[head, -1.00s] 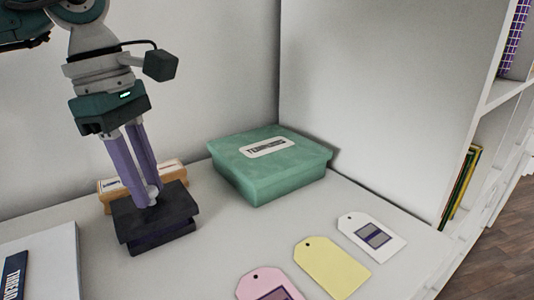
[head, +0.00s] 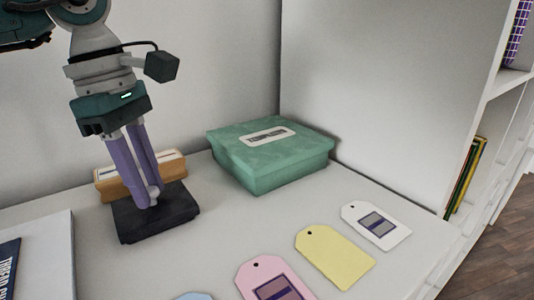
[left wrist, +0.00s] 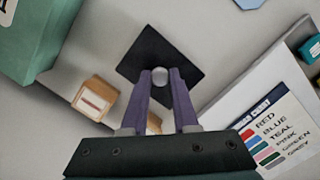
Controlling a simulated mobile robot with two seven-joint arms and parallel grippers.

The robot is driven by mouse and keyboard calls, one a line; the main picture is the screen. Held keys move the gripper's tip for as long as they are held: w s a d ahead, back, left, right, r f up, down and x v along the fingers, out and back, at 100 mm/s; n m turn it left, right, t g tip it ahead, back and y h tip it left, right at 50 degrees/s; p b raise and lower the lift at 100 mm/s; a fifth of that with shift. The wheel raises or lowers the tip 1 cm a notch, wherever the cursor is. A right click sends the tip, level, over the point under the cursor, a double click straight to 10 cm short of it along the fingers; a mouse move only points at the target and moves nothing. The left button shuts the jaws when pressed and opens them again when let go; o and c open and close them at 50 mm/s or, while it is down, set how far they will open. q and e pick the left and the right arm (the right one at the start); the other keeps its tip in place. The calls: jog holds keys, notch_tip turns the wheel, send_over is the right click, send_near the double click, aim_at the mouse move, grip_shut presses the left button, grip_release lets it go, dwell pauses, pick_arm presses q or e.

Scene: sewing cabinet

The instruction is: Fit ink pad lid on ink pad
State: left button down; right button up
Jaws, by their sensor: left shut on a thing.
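The ink pad lid (head: 180,204) is a black square with a small pale knob. It also shows in the left wrist view (left wrist: 155,45). My left gripper (head: 150,200), with purple fingers, points down and is shut on the knob (left wrist: 160,76). The lid sits low over the place of the ink pad and looks level, with no purple side showing beneath it. The ink pad is hidden under the lid, so I cannot tell if the lid is fully seated. My right gripper is not in view.
A wooden block with a pale label (head: 108,184) stands close behind the lid. A green box (head: 285,172) is at the back right. Pink (head: 258,270), yellow (head: 333,256) and white (head: 390,234) tags lie in front. A pale flat box (head: 50,245) is at the left.

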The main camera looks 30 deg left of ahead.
pick_arm(q)
jog(key=shift+f+b, duration=0.3)
jog(key=shift+b, duration=0.1)
dwell(0.7)
jog(key=c, duration=0.6)
grip_release()
